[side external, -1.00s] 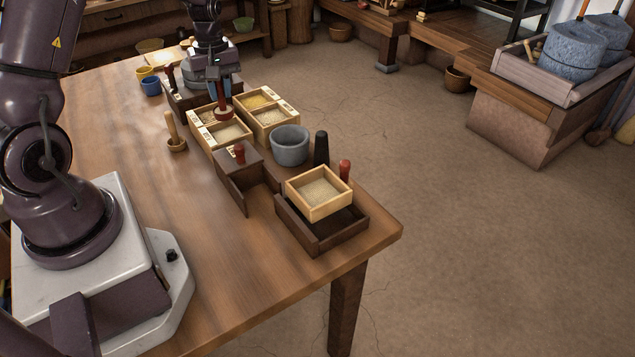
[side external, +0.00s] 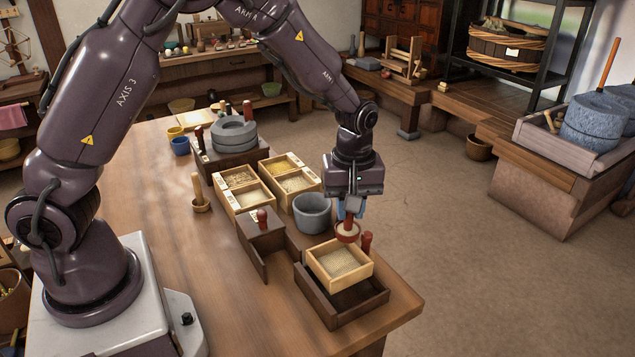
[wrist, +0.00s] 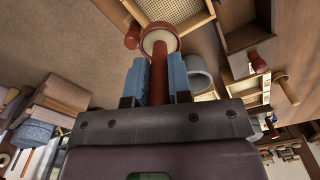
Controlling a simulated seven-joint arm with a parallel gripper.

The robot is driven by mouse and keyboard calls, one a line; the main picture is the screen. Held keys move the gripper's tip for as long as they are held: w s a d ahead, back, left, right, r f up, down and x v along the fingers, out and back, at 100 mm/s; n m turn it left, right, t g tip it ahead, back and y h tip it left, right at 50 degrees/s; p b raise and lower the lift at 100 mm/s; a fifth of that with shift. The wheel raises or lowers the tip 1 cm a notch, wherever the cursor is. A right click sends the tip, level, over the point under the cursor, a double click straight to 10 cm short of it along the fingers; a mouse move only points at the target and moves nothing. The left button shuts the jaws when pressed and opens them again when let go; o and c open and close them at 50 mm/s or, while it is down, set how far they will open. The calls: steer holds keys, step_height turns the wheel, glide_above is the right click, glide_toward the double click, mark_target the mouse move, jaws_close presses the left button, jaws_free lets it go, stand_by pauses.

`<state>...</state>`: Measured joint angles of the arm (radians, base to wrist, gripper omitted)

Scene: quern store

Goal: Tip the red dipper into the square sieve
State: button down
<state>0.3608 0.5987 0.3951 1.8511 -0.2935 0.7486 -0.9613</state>
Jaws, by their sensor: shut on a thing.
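My gripper (side external: 352,206) is shut on the handle of the red dipper (side external: 347,233). In the wrist view the blue fingers (wrist: 160,80) clasp the red handle, and the dipper's round cup (wrist: 159,41) shows pale contents inside. The cup hangs above the far edge of the square sieve, apart from it as far as I can tell. The square sieve (side external: 328,269), a light wooden frame with pale mesh or meal inside, rests on a dark open box. Part of the sieve (wrist: 170,10) shows at the top of the wrist view.
A red-topped peg (side external: 367,241) stands right beside the sieve. A grey mortar (side external: 312,212) stands behind it to the left. Light boxes of grain (side external: 252,206) and a dark stand with a red knob (side external: 262,219) are further left.

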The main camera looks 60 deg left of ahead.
mark_target(341, 237)
steer(key=shift+d+n, duration=0.4)
steer(key=shift+d, duration=0.3)
steer(key=shift+s+a+r+n, duration=0.1)
steer(key=shift+a+n, duration=0.1)
steer(key=shift+n, duration=0.3)
steer(key=shift+s+n, duration=0.1)
steer(key=shift+n, duration=0.5)
steer(key=s+f+t, duration=0.1)
steer(key=t, duration=0.1)
steer(key=shift+s+f+t, duration=0.1)
steer(key=shift+s+t, duration=0.05)
steer(key=shift+t, duration=0.25)
steer(key=s+f+t, duration=0.1)
steer(key=t, duration=0.1)
steer(key=s+f+t, duration=0.1)
steer(key=shift+t, duration=0.4)
steer(key=shift+s+f+t, duration=0.25)
steer(key=shift+t, duration=0.35)
steer(key=shift+s+f+t, duration=0.25)
steer(key=shift+t, duration=0.35)
steer(key=shift+s+f+t, duration=0.2)
steer(key=shift+s+t, duration=0.15)
steer(key=shift+t, duration=0.65)
steer(key=shift+w+r, duration=0.1)
